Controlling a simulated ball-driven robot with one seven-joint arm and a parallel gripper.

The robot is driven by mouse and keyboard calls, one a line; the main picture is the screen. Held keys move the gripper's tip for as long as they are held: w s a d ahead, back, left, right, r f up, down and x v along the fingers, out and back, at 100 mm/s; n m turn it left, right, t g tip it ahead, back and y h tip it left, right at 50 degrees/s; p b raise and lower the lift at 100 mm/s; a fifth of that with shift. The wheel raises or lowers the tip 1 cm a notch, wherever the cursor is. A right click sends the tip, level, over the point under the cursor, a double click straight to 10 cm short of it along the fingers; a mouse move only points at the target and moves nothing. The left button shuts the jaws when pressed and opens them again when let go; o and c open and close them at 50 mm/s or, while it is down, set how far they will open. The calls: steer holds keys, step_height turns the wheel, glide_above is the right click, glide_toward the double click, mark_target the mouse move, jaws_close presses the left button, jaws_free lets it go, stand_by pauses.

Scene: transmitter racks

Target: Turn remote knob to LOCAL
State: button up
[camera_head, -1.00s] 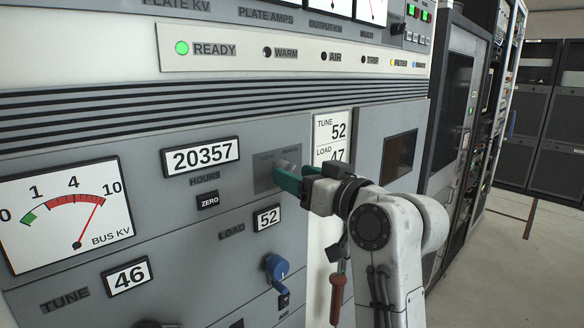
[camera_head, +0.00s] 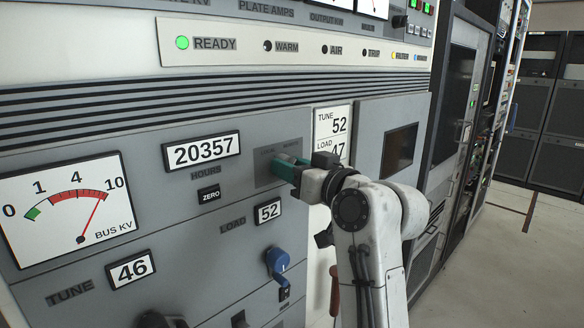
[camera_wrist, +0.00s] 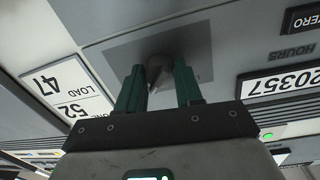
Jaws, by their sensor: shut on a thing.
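The remote knob (camera_wrist: 161,66) is a small grey knob on a darker grey plate (camera_head: 263,168), under the faint LOCAL and REMOTE labels, right of the hours counter. In the wrist view it sits between the green fingers of my gripper (camera_wrist: 160,88), one finger on each side. In the head view my gripper (camera_head: 288,167) reaches the plate from the right and hides most of the knob. My gripper is shut on the knob. Which label the knob points to cannot be made out.
A blue load knob (camera_head: 277,262) sticks out below my gripper. The hours counter (camera_head: 201,151) and bus meter (camera_head: 68,210) are to the left. A dark window (camera_head: 401,147) is to the right. Open floor (camera_head: 500,250) lies right of my arm.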

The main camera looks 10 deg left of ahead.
steer(key=shift+c, duration=1.2)
steer(key=n+y+b, duration=0.1)
steer(key=n+b, duration=1.3)
steer(key=n, duration=0.4)
steer(key=shift+w+n, duration=0.1)
steer(key=shift+n, duration=0.2)
steer(key=o, duration=1)
steer(key=shift+o, duration=0.2)
